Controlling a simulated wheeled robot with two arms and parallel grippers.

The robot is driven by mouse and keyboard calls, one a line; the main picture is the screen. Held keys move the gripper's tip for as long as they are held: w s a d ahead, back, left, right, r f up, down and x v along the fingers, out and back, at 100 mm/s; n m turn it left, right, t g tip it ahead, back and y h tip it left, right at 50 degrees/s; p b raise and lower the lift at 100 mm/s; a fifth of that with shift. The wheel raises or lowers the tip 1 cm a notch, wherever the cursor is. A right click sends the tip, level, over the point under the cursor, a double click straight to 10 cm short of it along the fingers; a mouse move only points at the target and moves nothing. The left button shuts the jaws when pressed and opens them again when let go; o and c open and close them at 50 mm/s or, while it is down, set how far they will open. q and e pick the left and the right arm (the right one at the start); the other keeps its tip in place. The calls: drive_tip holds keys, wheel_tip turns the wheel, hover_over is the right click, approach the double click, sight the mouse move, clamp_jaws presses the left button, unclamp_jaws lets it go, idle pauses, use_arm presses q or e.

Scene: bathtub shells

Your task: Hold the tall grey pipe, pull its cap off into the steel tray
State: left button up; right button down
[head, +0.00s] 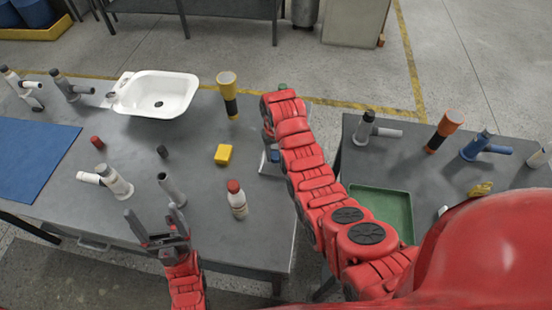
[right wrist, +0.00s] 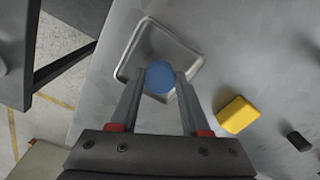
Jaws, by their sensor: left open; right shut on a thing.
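The tall grey pipe (head: 171,189) stands on the left table with an open-looking top and no cap on it. My left gripper (head: 154,214) is open in front of it; its right finger is close to the pipe's lower part, and I cannot tell if they touch. My right gripper (right wrist: 160,86) is shut on a round blue cap (right wrist: 160,77), with the steel tray (right wrist: 134,47) beneath. In the head view the cap (head: 275,156) and tray (head: 265,168) show only partly beside my right arm, which hides the right fingers.
A white basin (head: 157,92) is behind. A green tray (head: 383,212) lies on the right table, past a gap.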

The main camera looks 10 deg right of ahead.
sight(276, 155)
drive_tip(key=shift+w+d, duration=0.1)
drive_tip(key=shift+w, duration=0.1)
drive_tip(key=shift+f+p, duration=0.85)
drive_tip(key=shift+f, duration=0.05)
drive_tip(key=shift+f+p, duration=0.3)
drive_tip(key=shift+f, duration=0.6)
drive_tip(key=shift+f, duration=0.1)
drive_tip(key=shift+c, duration=1.9)
unclamp_jaws()
